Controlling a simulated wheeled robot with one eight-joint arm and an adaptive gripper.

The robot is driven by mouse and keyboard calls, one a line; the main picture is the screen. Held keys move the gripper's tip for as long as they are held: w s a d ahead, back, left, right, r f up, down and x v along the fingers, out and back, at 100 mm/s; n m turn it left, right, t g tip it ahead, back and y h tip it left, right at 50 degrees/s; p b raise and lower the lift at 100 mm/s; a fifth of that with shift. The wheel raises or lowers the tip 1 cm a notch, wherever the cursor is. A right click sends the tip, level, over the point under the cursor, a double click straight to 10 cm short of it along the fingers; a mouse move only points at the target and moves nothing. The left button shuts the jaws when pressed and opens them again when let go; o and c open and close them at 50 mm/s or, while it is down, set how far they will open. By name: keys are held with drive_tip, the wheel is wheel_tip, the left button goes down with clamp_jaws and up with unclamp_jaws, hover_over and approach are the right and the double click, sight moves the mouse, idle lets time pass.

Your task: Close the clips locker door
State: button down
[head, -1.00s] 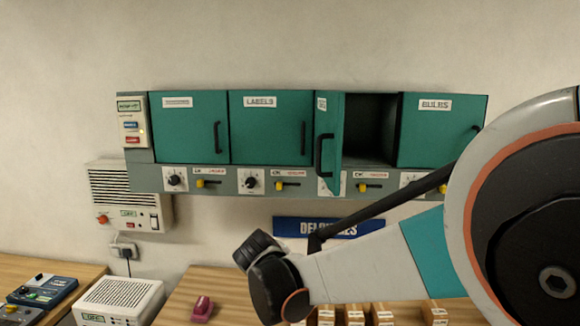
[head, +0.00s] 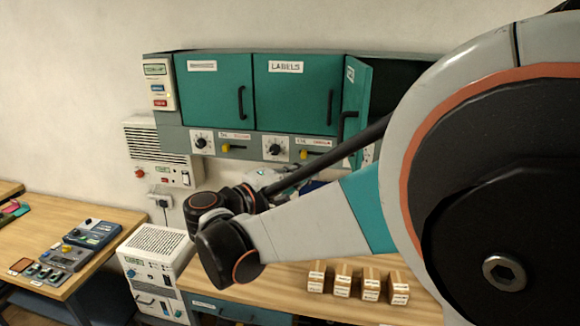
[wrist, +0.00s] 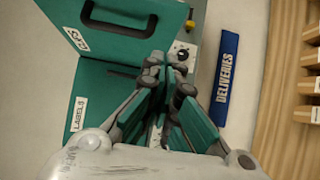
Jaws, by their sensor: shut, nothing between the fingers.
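The clips locker door (head: 357,95) is a green panel with a black bar handle. It stands swung open, seen at a steep angle, to the right of the shut LABELS door (head: 295,92). The dark inside of its locker (head: 398,82) is partly hidden by my arm. In the wrist view, the clips door (wrist: 105,45) fills the upper left, its handle along the top. My gripper (wrist: 165,65) is shut and empty, its fingertips close to the door's lower edge in the picture; I cannot tell if they touch.
Below the lockers runs a grey panel with knobs and yellow switches (head: 226,148). A wooden bench (head: 290,275) holds several small boxes (head: 343,278). A white unit (head: 158,248) stands left of the bench.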

sight(352, 158)
drive_tip(key=shift+w+d+p, duration=0.3)
drive_tip(key=shift+w+d, duration=0.3)
drive_tip(key=shift+d, duration=0.8)
drive_tip(key=shift+w+d+p, duration=0.3)
drive_tip(key=shift+w+d, duration=0.25)
drive_tip(key=shift+d, duration=0.85)
drive_tip(key=shift+w+d+p, duration=0.3)
drive_tip(key=shift+w+d, duration=0.3)
drive_tip(key=shift+d, duration=0.8)
drive_tip(key=shift+s, duration=0.1)
drive_tip(key=shift+d, duration=0.15)
